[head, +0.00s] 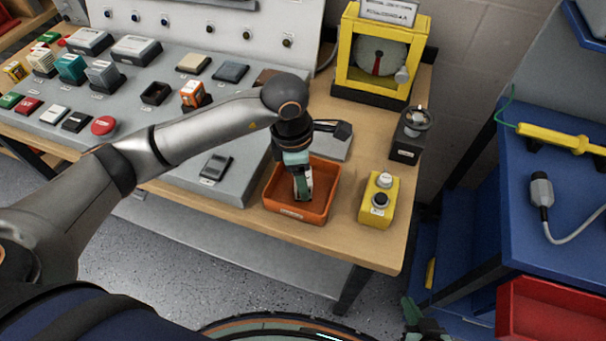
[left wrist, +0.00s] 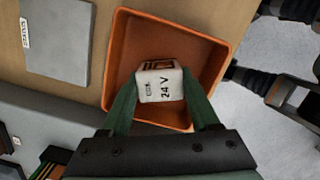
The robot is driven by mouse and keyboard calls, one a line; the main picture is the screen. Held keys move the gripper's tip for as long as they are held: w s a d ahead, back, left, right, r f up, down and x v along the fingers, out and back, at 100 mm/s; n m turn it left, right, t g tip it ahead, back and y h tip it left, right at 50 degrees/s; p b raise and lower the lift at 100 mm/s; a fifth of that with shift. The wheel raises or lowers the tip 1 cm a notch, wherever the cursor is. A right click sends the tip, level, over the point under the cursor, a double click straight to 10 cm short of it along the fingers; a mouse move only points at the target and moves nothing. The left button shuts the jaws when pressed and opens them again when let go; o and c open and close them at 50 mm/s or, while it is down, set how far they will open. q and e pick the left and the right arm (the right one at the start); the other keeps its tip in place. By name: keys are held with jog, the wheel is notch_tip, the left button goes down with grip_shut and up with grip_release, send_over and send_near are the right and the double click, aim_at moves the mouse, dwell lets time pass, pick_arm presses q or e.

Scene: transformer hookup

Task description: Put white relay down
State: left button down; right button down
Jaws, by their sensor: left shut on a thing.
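The white relay (left wrist: 160,88), marked "24 V", sits between the green fingers of my left gripper (left wrist: 160,112) in the left wrist view. The orange bin (left wrist: 121,62) lies around and below it. In the head view my left gripper (head: 303,188) points down into the orange bin (head: 296,213), near the bench's front edge. The relay is mostly hidden there by the fingers. I cannot tell whether the relay touches the bin floor. My right gripper (head: 420,322) shows partly at the bottom edge of the head view, away from the bench; its jaw opening is unclear.
A yellow button box (head: 378,200) stands right of the bin, with a black knob box (head: 410,137) behind it. A yellow-framed gauge (head: 380,55) is at the back. Relays and buttons fill the grey panel at left. A blue cart (head: 550,210) stands at right.

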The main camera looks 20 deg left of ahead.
pick_arm(q)
jog(key=shift+f, duration=0.2)
jog(key=shift+c, duration=0.6)
grip_release()
jog(key=shift+r, duration=0.15)
jog(key=shift+r, duration=0.25)
notch_tip(320, 180, up, 12)
jog(key=a, duration=0.1)
jog(key=shift+s+a+f, duration=0.2)
jog(key=shift+s, duration=0.05)
jog(key=shift+d, duration=0.1)
